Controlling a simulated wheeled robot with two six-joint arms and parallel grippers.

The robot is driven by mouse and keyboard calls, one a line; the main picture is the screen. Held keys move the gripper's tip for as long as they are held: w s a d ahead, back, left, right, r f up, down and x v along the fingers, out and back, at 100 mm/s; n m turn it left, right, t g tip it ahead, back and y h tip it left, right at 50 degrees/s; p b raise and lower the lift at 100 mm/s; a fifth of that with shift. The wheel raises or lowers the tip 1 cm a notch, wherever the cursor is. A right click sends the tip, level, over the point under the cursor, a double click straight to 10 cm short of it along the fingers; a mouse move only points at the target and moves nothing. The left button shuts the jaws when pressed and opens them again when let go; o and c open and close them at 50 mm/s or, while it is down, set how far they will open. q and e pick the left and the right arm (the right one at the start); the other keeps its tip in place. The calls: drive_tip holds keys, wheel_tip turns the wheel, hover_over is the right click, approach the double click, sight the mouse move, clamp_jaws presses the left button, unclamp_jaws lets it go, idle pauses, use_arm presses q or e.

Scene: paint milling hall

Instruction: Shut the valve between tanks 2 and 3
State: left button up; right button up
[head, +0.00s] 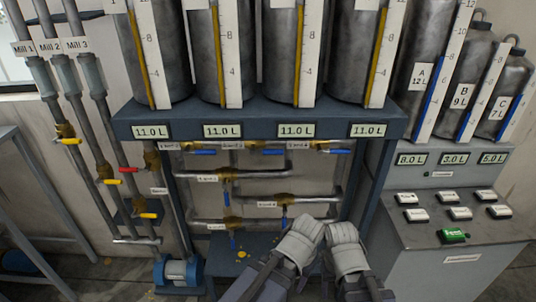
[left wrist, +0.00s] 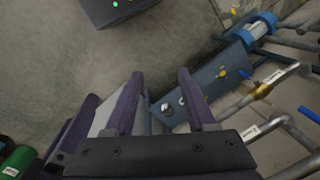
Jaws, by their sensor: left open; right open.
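Several grey tanks stand in a row on a blue rack; the second (head: 206,62) and third (head: 280,60) from the left both read 11.0 L. Below them runs a pipe with three brass valves: a left one with a blue handle (head: 204,152), a middle one with a blue handle (head: 273,151) and a right one with a blue handle (head: 336,151). These handles lie roughly along the pipe; their tags are too small to read. My right gripper (head: 343,232) is open, below the pipes. My left gripper (left wrist: 160,78) is open and empty in the left wrist view.
Lower pipes carry more valves, including a blue handle hanging down (head: 227,197). Mill pipes with yellow and red handles (head: 68,141) stand left. A blue pump (head: 178,271) is on the floor. A button console (head: 455,215) and tanks A, B, C are right.

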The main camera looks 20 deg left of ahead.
sight(273, 153)
use_arm(q)
drive_tip(key=w+r+n+t+h+b, duration=0.1)
drive_tip(key=w+r+n+t+h, duration=0.25)
drive_tip(key=w, duration=0.55)
drive_tip(key=w+r+n+t+h, duration=0.2)
drive_tip(key=w+n+h, duration=0.25)
drive_tip(key=w, duration=0.45)
drive_tip(key=w+a+r+n+t+h, duration=0.1)
drive_tip(key=w+a+r+n+t, duration=0.45)
drive_tip(key=a, duration=0.35)
drive_tip(key=w+a+r+n+t, duration=0.4)
drive_tip(key=w+a+r, duration=0.2)
drive_tip(key=a, duration=0.3)
drive_tip(key=shift+g, duration=0.3)
drive_tip(key=shift+b+x, duration=0.9)
drive_tip(key=shift+x, duration=3.2)
drive_tip(key=shift+r, duration=0.1)
drive_tip(key=shift+c, duration=0.3)
clamp_jaws()
